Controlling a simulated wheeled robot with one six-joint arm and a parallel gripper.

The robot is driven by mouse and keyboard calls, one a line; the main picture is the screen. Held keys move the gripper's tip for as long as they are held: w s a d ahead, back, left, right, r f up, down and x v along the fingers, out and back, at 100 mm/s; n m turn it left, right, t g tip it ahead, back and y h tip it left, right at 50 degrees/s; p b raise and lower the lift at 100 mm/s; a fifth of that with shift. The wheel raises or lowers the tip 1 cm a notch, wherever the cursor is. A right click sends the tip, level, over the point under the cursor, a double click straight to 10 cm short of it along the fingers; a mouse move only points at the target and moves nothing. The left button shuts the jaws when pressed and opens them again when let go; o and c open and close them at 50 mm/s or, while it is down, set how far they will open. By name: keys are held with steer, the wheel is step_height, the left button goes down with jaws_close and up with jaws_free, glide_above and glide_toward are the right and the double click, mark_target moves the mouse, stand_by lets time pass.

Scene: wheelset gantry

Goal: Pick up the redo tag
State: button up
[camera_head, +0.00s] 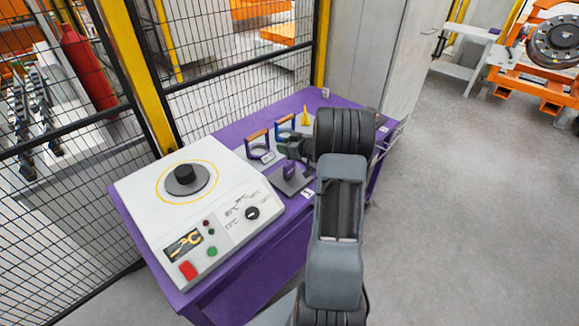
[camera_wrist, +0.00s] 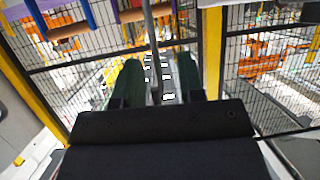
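I cannot single out the redo tag with certainty in either view. My gripper (camera_head: 284,149) hangs over the purple table (camera_head: 232,130), close to the handled rings and a grey stand with a purple block (camera_head: 290,173). In the wrist view my gripper (camera_wrist: 157,78) shows two dark green fingers spread apart. A thin grey rod (camera_wrist: 152,40) runs between them without visibly touching either finger. Small white labels lie on the table, one in front of the stand (camera_head: 307,193). My arm hides part of the table's right side.
A white machine (camera_head: 150,215) with a black knob and buttons fills the table's left end. An orange-handled ring (camera_head: 258,146), a blue-handled ring (camera_head: 285,127) and a yellow pointed piece (camera_head: 305,116) stand behind my gripper. Mesh fencing (camera_head: 225,75) closes the back. Floor (camera_head: 470,200) is clear at right.

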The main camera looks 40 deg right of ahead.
steer(key=shift+w+f, duration=0.1)
steer(key=shift+w, duration=0.05)
steer(key=shift+c, duration=0.5)
jaws_close()
